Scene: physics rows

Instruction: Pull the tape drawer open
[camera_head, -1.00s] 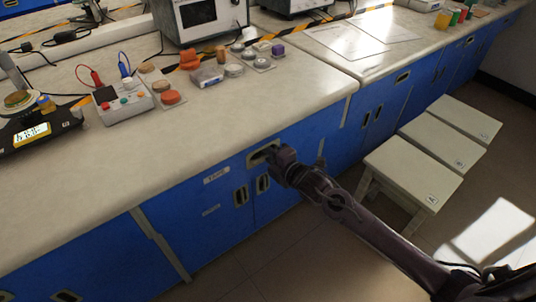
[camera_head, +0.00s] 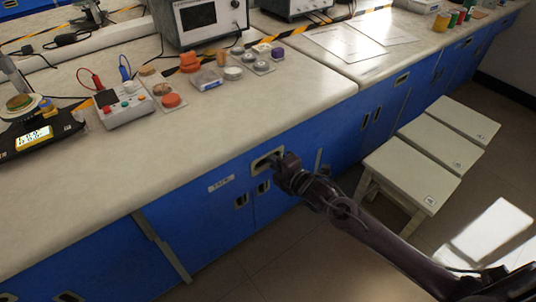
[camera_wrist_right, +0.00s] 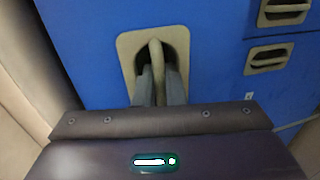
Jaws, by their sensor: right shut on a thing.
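The tape drawer (camera_head: 195,205) is a blue front with a white label reading TAPE (camera_head: 221,183), under the worktop. It stands out a little from the cabinet. Its pale recessed handle (camera_head: 268,160) is right of the label and shows up close in the right wrist view (camera_wrist_right: 156,50). My right gripper (camera_head: 277,165) is at this handle. In the right wrist view its two grey fingers (camera_wrist_right: 159,82) reach into the recess, one on each side of the handle bar, and are shut on it. My left gripper is not in view.
The worktop (camera_head: 180,130) above holds a scale, a meter with leads, tape rolls and instruments. Cabinet doors with dark handles (camera_head: 240,202) lie below the drawer. Several white stools (camera_head: 412,175) stand to the right of my right arm. Floor in front is clear.

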